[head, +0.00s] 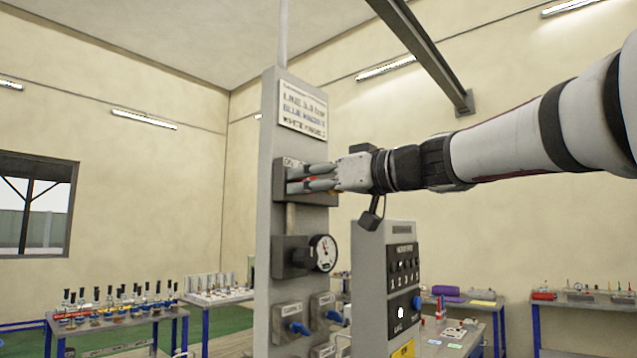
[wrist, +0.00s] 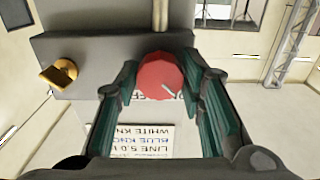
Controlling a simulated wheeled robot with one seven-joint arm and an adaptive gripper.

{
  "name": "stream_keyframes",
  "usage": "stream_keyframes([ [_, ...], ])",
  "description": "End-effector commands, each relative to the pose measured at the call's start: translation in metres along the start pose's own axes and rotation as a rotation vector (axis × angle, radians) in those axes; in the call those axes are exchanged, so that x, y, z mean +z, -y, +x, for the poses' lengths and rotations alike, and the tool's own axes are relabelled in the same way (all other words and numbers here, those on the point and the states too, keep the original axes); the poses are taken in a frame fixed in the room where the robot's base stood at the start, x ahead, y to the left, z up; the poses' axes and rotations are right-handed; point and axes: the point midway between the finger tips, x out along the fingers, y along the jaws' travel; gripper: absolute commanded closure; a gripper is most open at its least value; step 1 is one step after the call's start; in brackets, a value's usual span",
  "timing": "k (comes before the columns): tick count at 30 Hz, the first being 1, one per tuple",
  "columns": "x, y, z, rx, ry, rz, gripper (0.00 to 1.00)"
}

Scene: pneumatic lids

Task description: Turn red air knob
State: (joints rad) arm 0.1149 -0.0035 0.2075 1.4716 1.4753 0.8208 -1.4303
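The red air knob (wrist: 160,76) is a round red disc with a pale mark on its face, in the upper middle of the wrist view. In the head view a bit of the red knob (head: 312,179) shows between the fingers, high on a grey panel column (head: 268,200). My gripper (wrist: 160,88) has one teal-padded finger on each side of the knob, and both fingers look very close to its rim. I cannot tell whether the pads touch it. In the head view my gripper (head: 305,178) reaches in from the right, fingers around the knob.
A brass-coloured fitting (wrist: 62,74) sits left of the knob. Below the knob are a pressure gauge (head: 323,253) and blue-handled valves (head: 299,328). A grey switch box (head: 370,270) stands right of the column. A sign (head: 303,108) is above.

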Motion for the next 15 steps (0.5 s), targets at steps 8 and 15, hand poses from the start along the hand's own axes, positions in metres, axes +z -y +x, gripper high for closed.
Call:
stream_keyframes([
  [8, 0.0000, -0.0001, -0.0002, 0.000, 0.000, 0.002, 0.95],
  [15, 0.0008, -0.0005, 0.0000, 0.000, -0.002, 0.057, 0.95],
])
